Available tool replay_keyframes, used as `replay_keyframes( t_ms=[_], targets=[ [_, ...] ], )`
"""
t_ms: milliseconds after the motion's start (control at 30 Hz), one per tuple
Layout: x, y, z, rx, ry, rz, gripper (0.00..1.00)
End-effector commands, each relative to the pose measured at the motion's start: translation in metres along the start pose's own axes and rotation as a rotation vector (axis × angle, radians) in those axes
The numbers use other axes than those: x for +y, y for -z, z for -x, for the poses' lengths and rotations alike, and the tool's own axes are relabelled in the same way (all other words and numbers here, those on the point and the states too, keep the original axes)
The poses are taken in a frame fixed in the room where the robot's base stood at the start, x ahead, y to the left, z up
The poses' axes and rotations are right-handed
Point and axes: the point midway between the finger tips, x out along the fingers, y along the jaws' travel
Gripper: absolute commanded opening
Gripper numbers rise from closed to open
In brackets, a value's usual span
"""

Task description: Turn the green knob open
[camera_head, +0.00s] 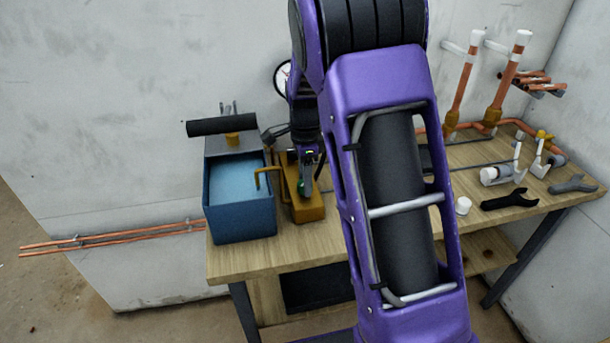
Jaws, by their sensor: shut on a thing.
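The green knob (303,190) sits on a brass-coloured block (310,212) on the workbench, just right of a blue box. My gripper (307,178) points down at the knob from above, with its jaws shut on it. The knob is small here and partly covered by the fingers, so its turn angle cannot be read. My purple arm crosses the middle of the view and hides the bench to the right of the block.
The blue box (241,212) with a black bar on top stands close at left. A round gauge (282,78) is on the wall behind. Copper pipes (462,85), a black wrench (510,199) and white fittings (496,176) are at right. The wooden bench (235,262) is bare along its front edge.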

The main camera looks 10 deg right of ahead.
Motion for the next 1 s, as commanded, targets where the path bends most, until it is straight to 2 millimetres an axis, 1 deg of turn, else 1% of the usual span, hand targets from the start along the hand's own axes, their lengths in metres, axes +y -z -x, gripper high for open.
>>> replay_keyframes(
  t_ms=[300, 600, 800, 1000],
  targets=[
    [-0.0002, -0.0005, 0.0015, -0.001, 0.001, 0.301, 0.0],
    [-0.0002, -0.0005, 0.0009, -0.001, 0.0, 0.559, 0.0],
    [-0.0001, -0.0006, 0.0006, -0.002, 0.0, 0.684, 0.0],
    [-0.0001, -0.0008, 0.0004, -0.001, 0.001, 0.762, 0.0]
  ],
)
